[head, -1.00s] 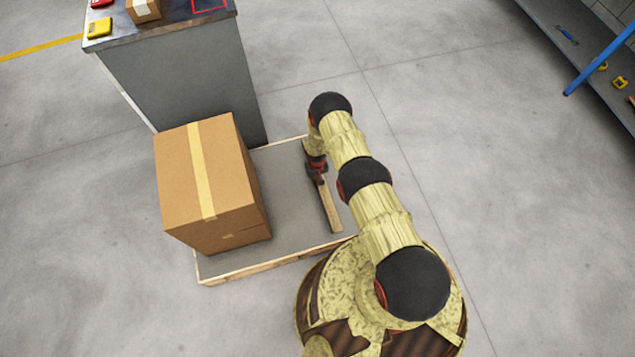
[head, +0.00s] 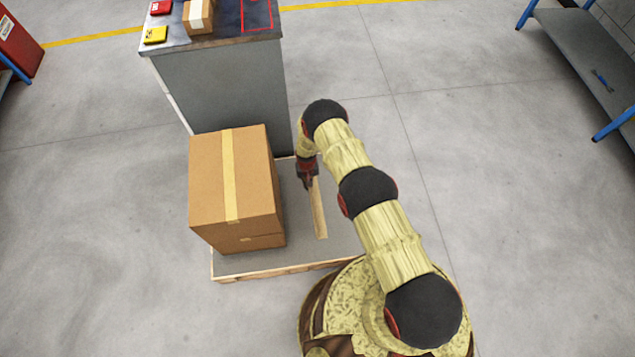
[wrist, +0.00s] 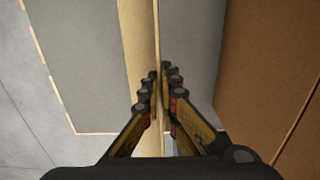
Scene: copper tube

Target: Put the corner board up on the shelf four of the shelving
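The corner board is a long, light tan angled strip (head: 319,212). In the head view it hangs from my gripper (head: 307,178) over the grey-topped platform, just right of the large cardboard box. In the wrist view the board (wrist: 137,35) runs up the picture, with a thin upright flange between the fingers of my gripper (wrist: 158,82). The fingers are closed on this flange. The gap between board and platform cannot be judged. The shelving (head: 590,50) shows only in part at the top right, with blue posts and a grey shelf; shelf four cannot be told.
The taped cardboard box (head: 232,185) stands on the low wood-edged platform (head: 245,265), close to the board's left. A grey cabinet (head: 225,85) with small items on top stands behind. A red object (head: 18,45) is at far left. The floor on the right is open.

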